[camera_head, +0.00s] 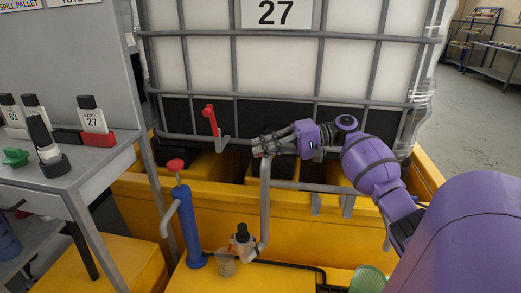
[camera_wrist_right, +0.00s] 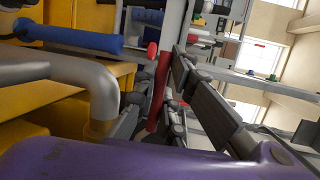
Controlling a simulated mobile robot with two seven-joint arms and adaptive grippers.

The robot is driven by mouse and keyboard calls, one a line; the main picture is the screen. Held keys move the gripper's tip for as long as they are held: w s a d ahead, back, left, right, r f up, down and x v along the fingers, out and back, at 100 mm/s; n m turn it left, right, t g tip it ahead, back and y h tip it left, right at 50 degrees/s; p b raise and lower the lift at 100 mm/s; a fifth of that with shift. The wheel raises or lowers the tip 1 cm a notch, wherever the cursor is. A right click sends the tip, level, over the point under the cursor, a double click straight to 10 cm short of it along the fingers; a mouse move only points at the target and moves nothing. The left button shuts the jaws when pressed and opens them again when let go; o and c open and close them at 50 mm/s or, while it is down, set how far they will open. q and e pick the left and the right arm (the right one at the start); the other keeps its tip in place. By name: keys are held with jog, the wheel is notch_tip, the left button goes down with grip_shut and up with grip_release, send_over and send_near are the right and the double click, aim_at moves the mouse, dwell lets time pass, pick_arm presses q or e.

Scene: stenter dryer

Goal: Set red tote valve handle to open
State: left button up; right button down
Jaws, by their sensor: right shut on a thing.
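A red handle (camera_head: 211,120) stands roughly upright on a grey bracket, low in front of the caged white tote (camera_head: 345,65) marked 27, in the head view. My right gripper (camera_head: 259,147) is to the right of that handle, near the top of a grey bent pipe (camera_head: 264,190). In the right wrist view a red bar (camera_wrist_right: 158,92) shows between the fingers of my right gripper (camera_wrist_right: 150,105), which is shut on it. I cannot tell if this bar is the same handle; the contact is hidden in the head view. My left gripper is not in view.
A yellow spill pallet (camera_head: 215,205) lies under the tote. A blue pump (camera_head: 190,225) with a red knob stands in front of it, left of the pipe. A grey table (camera_head: 70,178) with bottles, a green piece and a red holder is at the left. Open floor shows at far right.

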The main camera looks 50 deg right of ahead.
dwell(0.3)
jog(key=c, duration=1.8)
grip_release()
jog(key=shift+w, duration=0.1)
jog(key=shift+c, duration=0.2)
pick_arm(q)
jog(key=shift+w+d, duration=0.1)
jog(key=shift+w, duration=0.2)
pick_arm(e)
jog(key=shift+s+d, duration=0.2)
jog(key=shift+d, duration=0.05)
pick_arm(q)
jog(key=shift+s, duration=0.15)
pick_arm(e)
jog(key=v, duration=1.1)
jog(key=shift+s+d+r, duration=0.1)
jog(key=shift+s+r, duration=0.05)
jog(key=shift+s, duration=0.05)
